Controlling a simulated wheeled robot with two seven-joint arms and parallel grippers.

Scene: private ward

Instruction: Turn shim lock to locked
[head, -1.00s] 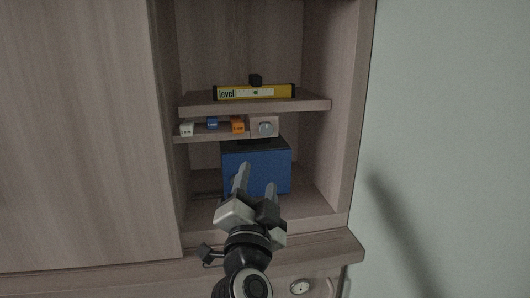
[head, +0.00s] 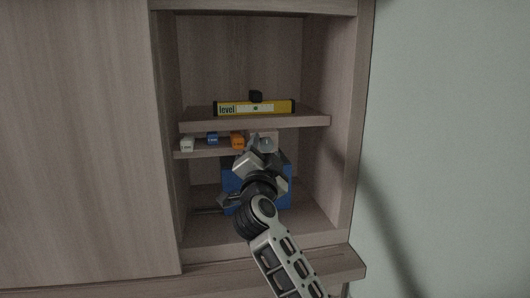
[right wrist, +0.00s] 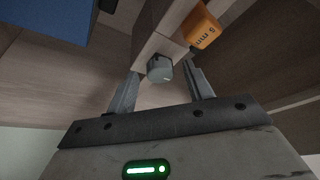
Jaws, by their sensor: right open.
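The shim lock is a small grey round knob (right wrist: 160,69) on a pale block at the right end of the small shelf. In the head view the lock (head: 266,139) is partly hidden behind my right gripper (head: 263,151). In the right wrist view my right gripper (right wrist: 161,77) is open, with one finger on each side of the knob. I cannot tell whether the fingers touch it. A short mark shows on the knob's face, but I cannot read its setting. My left gripper is not in view.
White (head: 187,145), blue (head: 212,138) and orange (head: 237,140) shims lie on the small shelf left of the lock. A yellow level (head: 255,107) lies on the shelf above. A blue box (head: 285,187) stands below, partly behind my arm. The cabinet wall is at right.

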